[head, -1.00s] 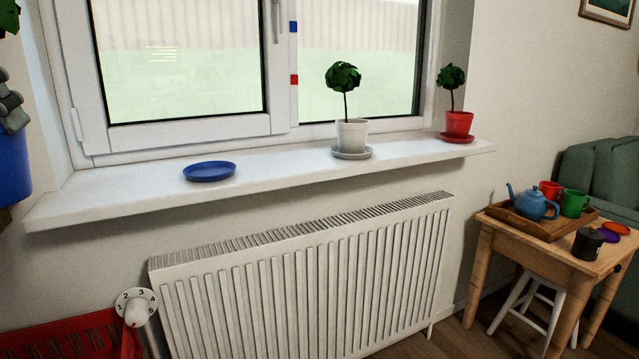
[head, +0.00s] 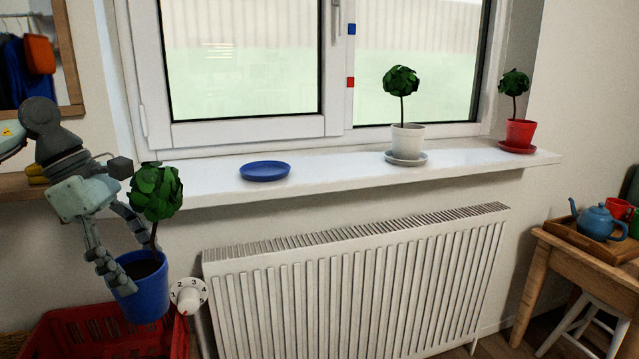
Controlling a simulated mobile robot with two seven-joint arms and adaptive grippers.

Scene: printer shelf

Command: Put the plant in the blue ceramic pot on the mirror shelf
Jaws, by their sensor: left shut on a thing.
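The plant in the blue ceramic pot (head: 148,296) is at the lower left in the head view, with its round green crown (head: 156,190) on a thin stem. My left gripper (head: 133,262) is shut on the pot by its rim and holds it nearly upright. The pot is in the air, in front of and lower than the wooden mirror shelf (head: 20,187). The shelf is at the left edge, partly hidden by my left arm. The mirror (head: 72,108) above it shows only in part. My right gripper is not in view.
A blue saucer (head: 265,171) lies empty on the white windowsill (head: 330,170). A white-potted plant (head: 407,138) and a red-potted plant (head: 520,133) stand farther right on it. A red crate (head: 75,330) is below the held pot, beside the radiator (head: 360,280).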

